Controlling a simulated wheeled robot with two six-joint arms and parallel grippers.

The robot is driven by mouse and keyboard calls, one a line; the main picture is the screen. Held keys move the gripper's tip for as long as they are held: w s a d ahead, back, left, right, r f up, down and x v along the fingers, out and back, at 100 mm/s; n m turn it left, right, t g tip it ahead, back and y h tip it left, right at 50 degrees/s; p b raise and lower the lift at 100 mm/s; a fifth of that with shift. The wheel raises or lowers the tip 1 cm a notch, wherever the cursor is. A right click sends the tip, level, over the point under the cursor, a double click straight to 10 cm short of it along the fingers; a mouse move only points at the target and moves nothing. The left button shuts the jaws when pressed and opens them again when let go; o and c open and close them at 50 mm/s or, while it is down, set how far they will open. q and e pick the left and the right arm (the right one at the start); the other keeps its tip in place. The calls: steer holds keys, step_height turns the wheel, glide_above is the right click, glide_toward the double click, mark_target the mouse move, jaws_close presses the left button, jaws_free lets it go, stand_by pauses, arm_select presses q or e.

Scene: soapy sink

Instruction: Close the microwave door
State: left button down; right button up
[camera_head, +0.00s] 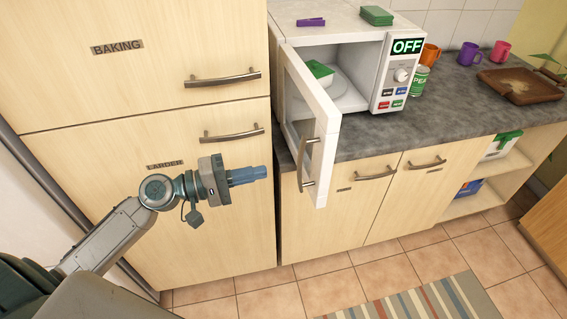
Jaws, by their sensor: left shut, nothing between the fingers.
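The white microwave (360,70) stands on the grey counter, with a green OFF display on its control panel. Its door (322,140) is wide open and swung out past the counter's front edge, with a metal handle (306,164) on it. A green and white item (320,74) sits inside on the turntable. My left gripper (262,173) is shut and empty, in front of the larder cupboard. It points right toward the door and is a short way left of the handle, apart from it in the picture. My right gripper is not in view.
Tall cupboards (130,60) with bar handles stand on the left. The counter (450,100) holds a can (419,82), several mugs and a brown tray (515,86) right of the microwave. A stapler-like purple item (311,22) lies on top. The tiled floor has a striped rug (430,300).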

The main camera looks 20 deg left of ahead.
arm_select(q)
steer(key=p+x, duration=0.3)
steer(key=x, duration=0.3)
steer(key=shift+w+d+p, duration=0.25)
steer(key=shift+p, duration=0.05)
stand_by(0.4)
